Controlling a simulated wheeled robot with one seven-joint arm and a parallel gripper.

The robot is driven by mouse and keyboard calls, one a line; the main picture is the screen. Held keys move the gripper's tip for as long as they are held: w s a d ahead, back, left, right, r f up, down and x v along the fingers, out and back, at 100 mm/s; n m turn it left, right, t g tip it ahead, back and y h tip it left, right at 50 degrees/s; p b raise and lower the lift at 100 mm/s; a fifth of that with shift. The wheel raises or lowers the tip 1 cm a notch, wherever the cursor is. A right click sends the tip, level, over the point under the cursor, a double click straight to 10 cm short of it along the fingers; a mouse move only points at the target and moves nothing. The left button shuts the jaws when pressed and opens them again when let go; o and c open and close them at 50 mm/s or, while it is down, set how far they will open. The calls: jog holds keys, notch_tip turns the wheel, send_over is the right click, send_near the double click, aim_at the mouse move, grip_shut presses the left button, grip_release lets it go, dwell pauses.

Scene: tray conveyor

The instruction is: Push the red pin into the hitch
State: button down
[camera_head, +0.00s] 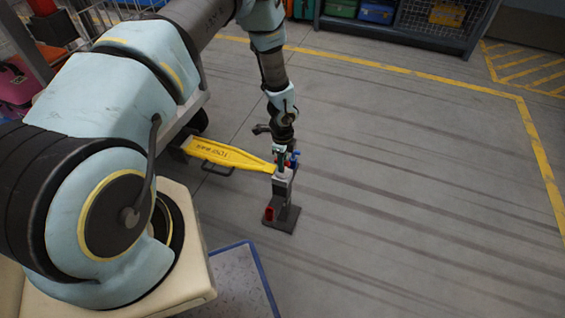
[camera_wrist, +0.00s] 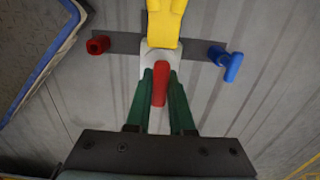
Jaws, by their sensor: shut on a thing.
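The red pin (camera_wrist: 159,85) stands between the green fingertips of my gripper (camera_wrist: 161,78) in the wrist view. My gripper (camera_head: 281,158) is shut on it, directly over the hitch. The hitch is a pale grey block (camera_wrist: 147,67) at the end of a yellow tow bar (camera_wrist: 166,20). In the head view the hitch (camera_head: 283,186) sits on a dark stand, with the yellow bar (camera_head: 225,154) coming in from the left. The pin's lower end is hidden, so I cannot tell how deep it sits.
A short red tube (camera_wrist: 97,45) is left of the hitch in the wrist view, and a blue T-shaped pin (camera_wrist: 229,63) is to its right. The dark stand base (camera_head: 283,221) rests on the floor. A blue-edged platform (camera_head: 259,275) is near the front. Floor to the right is clear.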

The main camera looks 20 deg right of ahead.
jog(key=shift+f+b, duration=0.35)
jog(key=shift+f, duration=0.2)
jog(key=c, duration=0.7)
grip_release()
jog(key=shift+r, duration=0.15)
notch_tip(320, 180, up, 11)
jog(key=shift+f+p, duration=0.15)
jog(key=shift+p, duration=0.3)
